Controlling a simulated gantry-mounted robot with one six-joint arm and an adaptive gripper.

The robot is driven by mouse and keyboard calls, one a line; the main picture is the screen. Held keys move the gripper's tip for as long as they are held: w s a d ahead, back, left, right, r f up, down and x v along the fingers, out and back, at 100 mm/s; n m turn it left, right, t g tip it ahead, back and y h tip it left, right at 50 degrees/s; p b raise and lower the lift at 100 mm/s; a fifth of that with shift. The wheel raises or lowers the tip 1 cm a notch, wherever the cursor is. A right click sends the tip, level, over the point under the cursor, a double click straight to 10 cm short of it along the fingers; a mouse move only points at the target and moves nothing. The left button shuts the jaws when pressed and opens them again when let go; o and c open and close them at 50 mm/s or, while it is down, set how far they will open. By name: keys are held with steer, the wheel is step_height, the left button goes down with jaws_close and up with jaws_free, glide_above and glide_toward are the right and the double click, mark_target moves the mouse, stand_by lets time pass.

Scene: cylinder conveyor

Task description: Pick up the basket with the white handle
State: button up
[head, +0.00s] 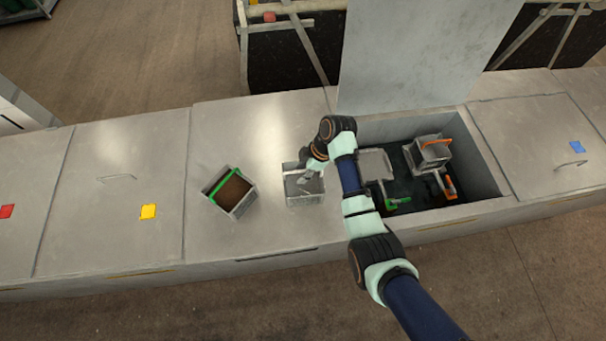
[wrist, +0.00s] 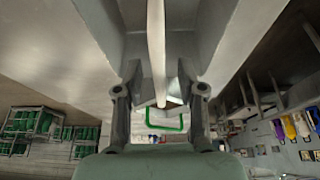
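A grey basket (head: 304,198) stands on the counter left of the open bin. Its white handle (wrist: 157,45) shows in the wrist view as a pale bar running down the middle. My gripper (head: 308,178) is low over this basket, reaching into its top. In the wrist view, my gripper's two fingers (wrist: 160,100) stand apart, one on each side of the handle, with gaps visible. The gripper looks open around the handle, not closed on it. The fingertips are partly lost against the grey basket walls (wrist: 235,35).
A basket with a green handle and brown contents (head: 232,192) stands just left. The open bin (head: 485,172) at right holds an orange-handled basket (head: 432,152) and others, including green handles. A raised lid (head: 420,55) stands behind it.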

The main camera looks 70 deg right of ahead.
jaws_close()
steer(key=shift+r, duration=0.15)
stand_by(0.4)
